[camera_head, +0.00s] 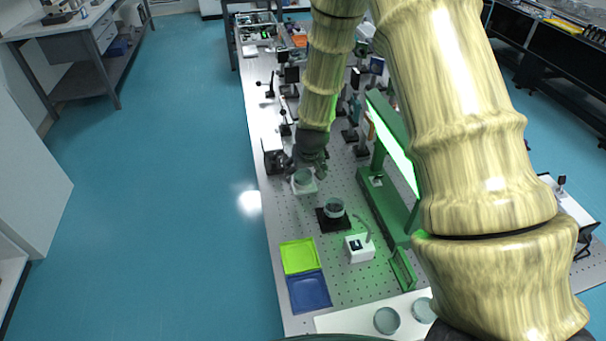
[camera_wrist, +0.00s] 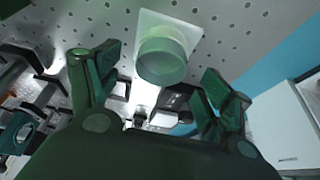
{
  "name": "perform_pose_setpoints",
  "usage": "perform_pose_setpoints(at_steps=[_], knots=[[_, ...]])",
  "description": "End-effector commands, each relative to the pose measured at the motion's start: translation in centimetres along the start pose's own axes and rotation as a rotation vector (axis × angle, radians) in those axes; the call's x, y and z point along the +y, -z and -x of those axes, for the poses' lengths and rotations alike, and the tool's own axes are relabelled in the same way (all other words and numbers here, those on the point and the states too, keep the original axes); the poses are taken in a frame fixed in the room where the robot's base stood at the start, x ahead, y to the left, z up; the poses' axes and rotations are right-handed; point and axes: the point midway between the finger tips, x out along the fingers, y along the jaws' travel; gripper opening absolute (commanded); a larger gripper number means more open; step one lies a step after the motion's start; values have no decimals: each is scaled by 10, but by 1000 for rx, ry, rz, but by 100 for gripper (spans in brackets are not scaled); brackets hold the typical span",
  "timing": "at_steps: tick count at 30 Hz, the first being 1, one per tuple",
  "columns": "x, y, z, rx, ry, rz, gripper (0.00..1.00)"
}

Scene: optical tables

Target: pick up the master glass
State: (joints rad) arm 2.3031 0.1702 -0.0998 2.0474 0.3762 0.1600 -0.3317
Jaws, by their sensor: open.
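A clear round glass (camera_head: 303,178) stands on a small white square plate on the perforated optical table. In the wrist view the glass (camera_wrist: 162,58) looks pale green and sits on the white plate (camera_wrist: 190,28), between and beyond my fingertips. My gripper (camera_head: 312,160) is just behind it in the head view, low over the table. In the wrist view my gripper (camera_wrist: 158,72) has its two fingers spread apart, with nothing held. A second glass (camera_head: 334,207) stands on a black square base nearer the front. No label shows which is the master glass.
A white device (camera_head: 359,248), a yellow-green tray (camera_head: 299,256) and a blue tray (camera_head: 309,292) lie toward the front. A green frame with a lit panel (camera_head: 392,140) stands to the right. Two round glass dishes (camera_head: 387,320) sit on a white surface. Optical mounts crowd the back.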

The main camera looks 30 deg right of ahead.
Motion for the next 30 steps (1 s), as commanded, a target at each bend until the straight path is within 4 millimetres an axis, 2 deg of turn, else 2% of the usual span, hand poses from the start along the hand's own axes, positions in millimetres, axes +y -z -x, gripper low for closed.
perform_pose_setpoints(at_steps=[7,17,26,30], knots=[[0,0,-18,-1,0,-2,79],[0,0,-21,0,0,-1,79],[0,0,-21,0,0,-1,27],[0,0,-21,1,0,-1,25]])
